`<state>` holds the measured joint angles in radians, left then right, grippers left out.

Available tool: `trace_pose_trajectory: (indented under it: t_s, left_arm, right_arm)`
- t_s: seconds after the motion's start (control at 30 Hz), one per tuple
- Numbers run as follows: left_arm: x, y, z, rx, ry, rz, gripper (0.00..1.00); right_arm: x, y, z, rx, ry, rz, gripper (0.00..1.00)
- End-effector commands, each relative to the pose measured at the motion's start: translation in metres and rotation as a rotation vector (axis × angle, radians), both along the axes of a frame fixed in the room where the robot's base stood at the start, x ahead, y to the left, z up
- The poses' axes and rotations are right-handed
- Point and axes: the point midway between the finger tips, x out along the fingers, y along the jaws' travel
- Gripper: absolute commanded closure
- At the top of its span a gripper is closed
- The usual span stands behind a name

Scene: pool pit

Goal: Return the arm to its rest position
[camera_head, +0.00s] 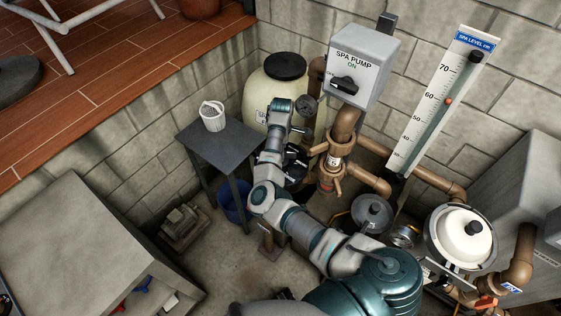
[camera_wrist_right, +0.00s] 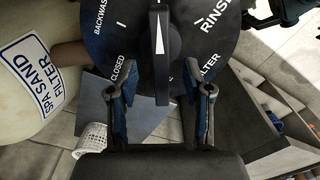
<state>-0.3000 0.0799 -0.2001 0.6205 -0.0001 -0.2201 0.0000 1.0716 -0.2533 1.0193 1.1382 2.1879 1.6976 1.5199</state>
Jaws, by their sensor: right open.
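My right arm (camera_head: 310,232) reaches from the lower right up past the small table to the filter valve beside the spa sand filter tank (camera_head: 283,92). In the wrist view my right gripper (camera_wrist_right: 156,88) is open, with its two blue-padded fingers apart and nothing held between them. The black valve dial (camera_wrist_right: 105,42) lies ahead of the fingers. Its handle (camera_wrist_right: 160,60) stands near the gap between them, and I cannot tell whether they touch. The words Backwash, Rinse, Closed and part of Filter show. In the head view the gripper is hard to make out against dark parts. My left gripper is not in view.
A grey table (camera_head: 222,140) with a white basket (camera_head: 213,116) stands left of the arm. Brown pipes (camera_head: 345,125), the spa pump box (camera_head: 365,65) and a level gauge (camera_head: 435,95) crowd the right. A concrete cabinet (camera_head: 75,235) fills the lower left.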

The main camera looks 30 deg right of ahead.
Motion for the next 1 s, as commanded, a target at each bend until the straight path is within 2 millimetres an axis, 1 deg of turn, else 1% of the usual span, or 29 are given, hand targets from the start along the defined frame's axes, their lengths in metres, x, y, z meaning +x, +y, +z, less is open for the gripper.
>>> trace_pose_trajectory:
  t_s: [0.03, 0.1, 0.4, 0.47, 0.5, 0.57, 0.6, 1.0]
  left_arm:
    - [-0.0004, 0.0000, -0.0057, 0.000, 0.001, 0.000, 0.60]
    - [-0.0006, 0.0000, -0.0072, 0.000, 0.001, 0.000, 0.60]
    - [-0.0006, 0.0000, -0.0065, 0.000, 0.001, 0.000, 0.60]
    - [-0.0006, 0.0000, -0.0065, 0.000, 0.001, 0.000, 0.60]
    - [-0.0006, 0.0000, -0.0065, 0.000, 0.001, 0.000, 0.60]
    - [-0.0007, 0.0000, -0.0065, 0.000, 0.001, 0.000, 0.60]
    - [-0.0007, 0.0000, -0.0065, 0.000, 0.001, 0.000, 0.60]
    - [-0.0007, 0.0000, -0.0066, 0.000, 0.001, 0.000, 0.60]
  right_arm:
    - [0.0002, 0.0003, -0.0060, 0.001, -0.001, 0.001, 0.50]
    - [0.0002, 0.0004, -0.0079, 0.001, -0.001, 0.001, 0.50]
    - [-0.0001, 0.0002, -0.0073, -0.001, -0.001, 0.002, 0.50]
    - [0.0000, 0.0001, -0.0074, -0.001, -0.001, 0.002, 0.65]
    - [0.0000, 0.0001, -0.0075, -0.001, -0.001, 0.002, 0.75]
    - [0.0001, 0.0001, -0.0075, 0.000, 0.000, 0.002, 0.90]
    - [0.0001, 0.0001, -0.0075, -0.001, -0.001, 0.002, 1.00]
    - [0.0004, -0.0002, -0.0076, -0.001, -0.002, 0.002, 1.00]
